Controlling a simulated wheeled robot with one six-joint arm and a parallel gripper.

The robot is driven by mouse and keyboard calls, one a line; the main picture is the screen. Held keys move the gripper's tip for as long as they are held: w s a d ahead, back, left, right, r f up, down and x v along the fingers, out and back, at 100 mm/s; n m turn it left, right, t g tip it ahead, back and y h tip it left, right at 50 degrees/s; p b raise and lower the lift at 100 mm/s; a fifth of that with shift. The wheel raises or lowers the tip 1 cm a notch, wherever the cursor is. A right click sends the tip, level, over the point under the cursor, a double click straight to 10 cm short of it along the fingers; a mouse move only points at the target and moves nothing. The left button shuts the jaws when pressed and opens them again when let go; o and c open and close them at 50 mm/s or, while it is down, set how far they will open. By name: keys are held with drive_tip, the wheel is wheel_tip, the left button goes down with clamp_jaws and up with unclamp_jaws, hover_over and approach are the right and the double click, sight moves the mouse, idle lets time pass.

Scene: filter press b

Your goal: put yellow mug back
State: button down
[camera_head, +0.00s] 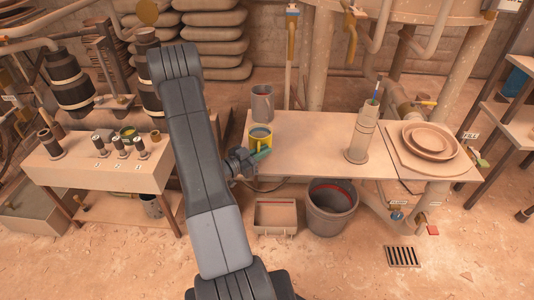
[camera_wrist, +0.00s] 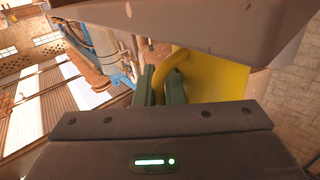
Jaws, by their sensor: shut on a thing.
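The yellow mug (camera_head: 260,137) is upright at the left end of the pale bench, in front of a grey metal jug. My gripper (camera_head: 262,154) reaches it from the front left. In the wrist view, the yellow mug (camera_wrist: 225,82) fills the space beyond the green fingers of my gripper (camera_wrist: 160,85), which are shut on its handle. The head view does not make clear whether the mug's base touches the bench.
The grey jug (camera_head: 262,103) stands just behind the mug. A tall cylinder (camera_head: 360,138) and stacked round plates (camera_head: 431,141) are further right on the bench (camera_head: 310,133). A bucket (camera_head: 331,208) and an open box (camera_head: 275,216) are on the floor below. The bench middle is clear.

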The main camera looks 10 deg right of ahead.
drive_tip(key=shift+w+d+f+b, duration=0.2)
drive_tip(key=shift+d+f, duration=0.15)
drive_tip(key=shift+d, duration=0.15)
drive_tip(key=shift+w+d+f+b, duration=0.15)
drive_tip(key=shift+d+f, duration=0.15)
drive_tip(key=shift+d, duration=0.15)
drive_tip(key=shift+f, duration=0.2)
drive_tip(key=shift+f, duration=0.15)
drive_tip(key=c, duration=1.5)
unclamp_jaws()
